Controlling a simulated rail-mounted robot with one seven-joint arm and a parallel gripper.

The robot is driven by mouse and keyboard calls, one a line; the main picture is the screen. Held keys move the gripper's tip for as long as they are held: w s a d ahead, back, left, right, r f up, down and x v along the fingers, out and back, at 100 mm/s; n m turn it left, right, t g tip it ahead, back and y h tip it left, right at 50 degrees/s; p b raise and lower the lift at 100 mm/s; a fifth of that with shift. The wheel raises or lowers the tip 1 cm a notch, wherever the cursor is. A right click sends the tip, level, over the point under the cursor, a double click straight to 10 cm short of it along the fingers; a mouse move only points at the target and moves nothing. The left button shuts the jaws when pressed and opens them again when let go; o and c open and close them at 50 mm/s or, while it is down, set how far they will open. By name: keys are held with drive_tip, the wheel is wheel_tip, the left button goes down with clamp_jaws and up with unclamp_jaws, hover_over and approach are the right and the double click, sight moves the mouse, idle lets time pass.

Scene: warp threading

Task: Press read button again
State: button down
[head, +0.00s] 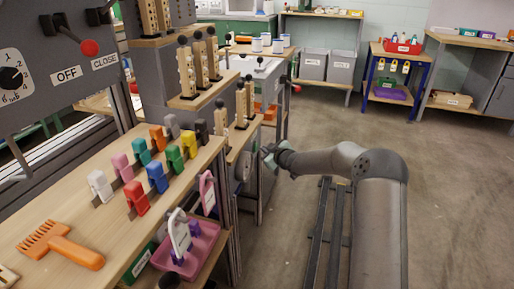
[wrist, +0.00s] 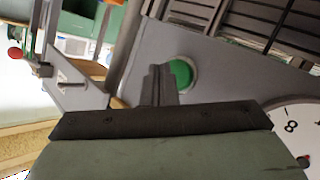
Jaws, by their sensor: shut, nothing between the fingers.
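A round green button (wrist: 181,74) in a pale ring sits on a grey panel (wrist: 215,70) in the wrist view. My gripper (wrist: 158,72) is shut and empty; its dark fingers overlap the left part of the button. I cannot tell whether the fingertips touch it. No label that says "read" is legible by the button. In the head view my gripper (head: 268,150) is at the end of my arm, beside the grey cabinet past the bench. The button is hidden in that view.
A white dial (wrist: 294,128) with numbers is right of the button. In the head view, a wooden bench (head: 50,210) carries several coloured clips and an orange comb (head: 62,243). The floor on the right (head: 450,180) is clear.

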drive_tip(key=d+p, duration=0.1)
drive_tip(key=s+d, duration=0.1)
drive_tip(key=d, duration=0.1)
drive_tip(key=s+d+p, duration=0.1)
drive_tip(key=shift+d+p, duration=0.3)
idle(0.3)
idle(0.4)
drive_tip(key=s+a+r+m+g+h+p, duration=0.1)
drive_tip(key=s+r+m+g+h+p, duration=0.15)
drive_tip(key=s+r+p, duration=0.7)
drive_tip(key=s+a+r+m+g+h+p, duration=0.1)
drive_tip(key=s+r+g+h+p, duration=0.2)
drive_tip(key=s+r+p, duration=0.65)
drive_tip(key=s+r+m+g+p, duration=0.2)
drive_tip(key=s+r+p, duration=0.2)
drive_tip(key=s+r, duration=0.3)
drive_tip(key=s+r+m+g+p, duration=0.2)
drive_tip(key=s+r, duration=0.5)
drive_tip(key=s, duration=1)
drive_tip(key=s+r+m+g+p, duration=0.2)
drive_tip(key=s+r+p, duration=0.5)
drive_tip(key=s, duration=0.5)
drive_tip(key=shift+a+g, duration=0.3)
drive_tip(key=shift+g, duration=0.45)
